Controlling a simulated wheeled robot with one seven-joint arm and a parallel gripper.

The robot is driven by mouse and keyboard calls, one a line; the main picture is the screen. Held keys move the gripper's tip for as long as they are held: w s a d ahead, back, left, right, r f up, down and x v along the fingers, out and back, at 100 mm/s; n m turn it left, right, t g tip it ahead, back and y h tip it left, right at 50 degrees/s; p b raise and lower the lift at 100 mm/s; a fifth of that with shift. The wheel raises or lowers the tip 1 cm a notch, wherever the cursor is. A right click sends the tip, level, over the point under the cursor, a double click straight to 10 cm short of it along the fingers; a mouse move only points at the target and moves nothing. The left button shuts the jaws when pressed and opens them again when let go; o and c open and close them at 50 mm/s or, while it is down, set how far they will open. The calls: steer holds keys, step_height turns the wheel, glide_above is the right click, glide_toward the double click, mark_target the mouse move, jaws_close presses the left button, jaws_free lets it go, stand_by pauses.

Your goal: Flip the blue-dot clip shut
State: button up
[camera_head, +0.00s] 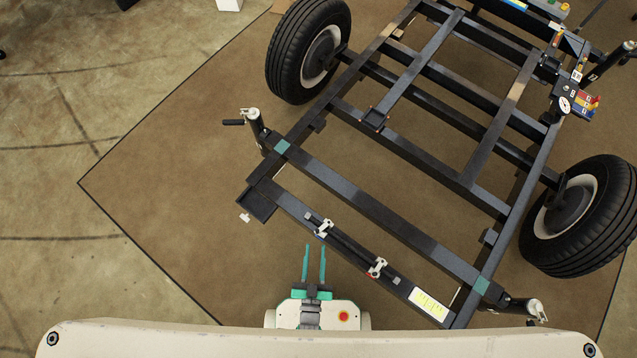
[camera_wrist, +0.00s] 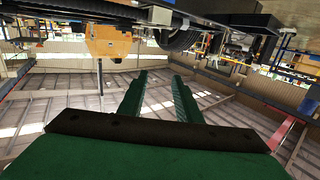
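Two small silver-white clips sit on the near beam of the dark trailer frame in the head view: a left clip (camera_head: 324,228) and a right clip (camera_head: 377,267). A dark rod lies along the beam between them. No blue dot can be made out on either clip, and I cannot tell whether they are open or shut. My gripper (camera_head: 315,248) has its two green fingers apart with nothing between them. In the head view its tips appear just below and left of the left clip. The wrist view also shows the open fingers (camera_wrist: 159,80); no clip can be made out there.
The trailer frame (camera_head: 400,242) spans the head view, with a left wheel (camera_head: 308,50) and a right wheel (camera_head: 580,215). A jack post (camera_head: 257,128) stands at its left corner, another (camera_head: 522,308) at its near right. The brown mat (camera_head: 170,170) to the left is clear.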

mark_target(318, 222)
steer(key=shift+t, duration=0.3)
steer(key=w+f, duration=0.1)
steer(key=w, duration=0.3)
steer(key=w+f, duration=0.2)
steer(key=w, duration=0.2)
steer(key=w+f, duration=0.2)
steer(key=w, duration=0.3)
steer(key=shift+d+f, duration=0.2)
steer(key=shift+d, duration=0.2)
jaws_close()
